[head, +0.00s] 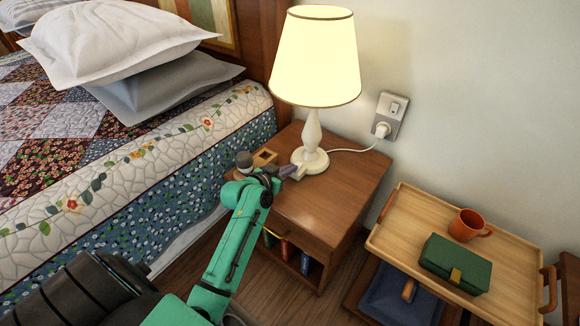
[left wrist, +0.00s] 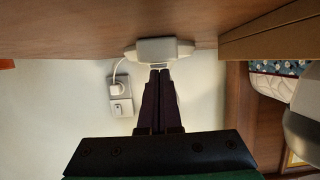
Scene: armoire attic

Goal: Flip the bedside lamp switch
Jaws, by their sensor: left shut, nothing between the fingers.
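The bedside lamp stands upright on the nightstand, its cream shade (head: 315,58) glowing and its white base (head: 314,160) at the back of the top. A small pale switch block (head: 299,173) sticks out from the front of the base; it also shows in the left wrist view (left wrist: 157,48). My left gripper (head: 287,171) is shut and empty. Its dark fingertips (left wrist: 160,72) point at the switch block and are at or very near it; I cannot tell if they touch. My right gripper is not in view.
A wall plate (head: 390,112) with a plug and cord is right of the lamp. A wooden box (head: 264,158) and a grey round item (head: 244,160) lie left of the base. The bed (head: 130,150) is at left; a tray (head: 510,262) with an orange mug (head: 466,225) and green box (head: 455,262) is at right.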

